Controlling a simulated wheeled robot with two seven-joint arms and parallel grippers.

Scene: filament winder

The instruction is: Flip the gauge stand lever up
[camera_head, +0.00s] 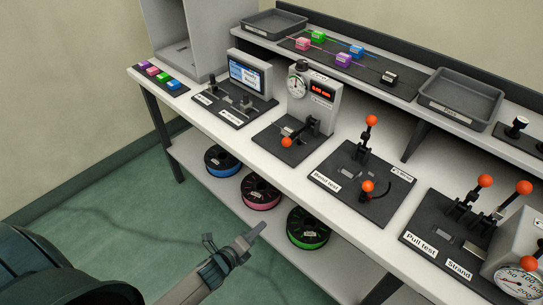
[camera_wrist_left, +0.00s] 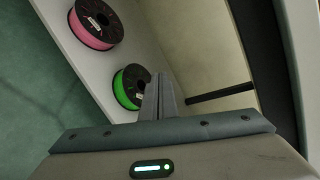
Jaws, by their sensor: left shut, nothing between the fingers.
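The gauge stand (camera_head: 314,100) is a grey unit with a round dial and a red digital readout, on a dark base plate in the middle of the bench. Its lever has an orange ball knob (camera_head: 286,142) that sits low, near the plate at the front left of the stand. My left gripper (camera_head: 257,230) is shut and empty, in front of the bench and below its top, well apart from the lever. In the left wrist view its closed fingers (camera_wrist_left: 158,97) point toward the lower shelf. The gauge stand is not in that view. My right gripper is not in view.
The bend test plate (camera_head: 338,189) and pull test plate (camera_head: 430,262), with upright orange-knobbed levers, stand right of the gauge stand. A screen unit (camera_head: 250,75) is on its left. Blue, pink and green spools (camera_head: 308,228) lie on the lower shelf. The bench's front edge lies between gripper and stand.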

